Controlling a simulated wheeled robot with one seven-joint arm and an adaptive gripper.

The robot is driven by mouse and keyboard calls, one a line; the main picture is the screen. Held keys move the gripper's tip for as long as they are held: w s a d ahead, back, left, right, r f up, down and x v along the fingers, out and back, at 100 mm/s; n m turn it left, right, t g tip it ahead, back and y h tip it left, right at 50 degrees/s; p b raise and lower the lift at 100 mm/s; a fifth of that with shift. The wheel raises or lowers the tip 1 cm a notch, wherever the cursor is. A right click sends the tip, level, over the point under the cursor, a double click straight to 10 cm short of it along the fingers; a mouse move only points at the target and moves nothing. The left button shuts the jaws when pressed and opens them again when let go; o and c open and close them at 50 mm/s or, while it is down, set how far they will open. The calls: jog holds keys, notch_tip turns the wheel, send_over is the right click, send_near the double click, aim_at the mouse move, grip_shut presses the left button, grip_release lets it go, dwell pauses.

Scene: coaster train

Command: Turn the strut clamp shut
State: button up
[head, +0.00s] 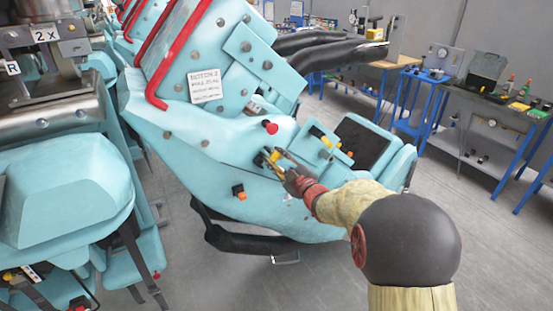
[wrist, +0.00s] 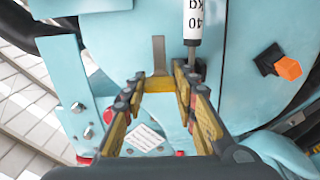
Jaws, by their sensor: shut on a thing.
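My gripper (head: 277,161) reaches to the side of the light-blue coaster car (head: 200,137). In the wrist view my gripper (wrist: 161,84) has its two yellow-and-black fingers on either side of a small part, which I take to be the strut clamp (wrist: 158,52). A flat grey-brown tab of it stands up between the fingertips. A white strut (wrist: 193,20) with black printing ends in a dark rod close beside the right fingertip. The fingers hide much of the clamp, so its exact angle cannot be told.
A red knob (head: 271,127) is just above my gripper, and an orange-tipped black knob (head: 239,192) is below left. In the wrist view an orange-ended knob (wrist: 287,68) is to the right. Blue workbenches (head: 490,95) stand farther back. The grey floor at right is clear.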

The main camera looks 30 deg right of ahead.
jog(key=shift+c, duration=1.2)
jog(key=shift+m, duration=0.3)
jog(key=m, duration=0.3)
jog(key=shift+m+p, duration=0.3)
jog(key=shift+p, duration=0.1)
jog(key=m+p, duration=0.1)
jog(key=m, duration=0.3)
jog(key=shift+m, duration=0.3)
jog(key=m+p, duration=0.2)
jog(key=m, duration=0.2)
jog(key=shift+a+m, duration=0.1)
jog(key=shift+m, duration=0.2)
jog(key=shift+m+p, duration=0.9)
jog(key=shift+m, duration=1.3)
jog(key=o, duration=1.2)
jog(key=shift+c, duration=0.2)
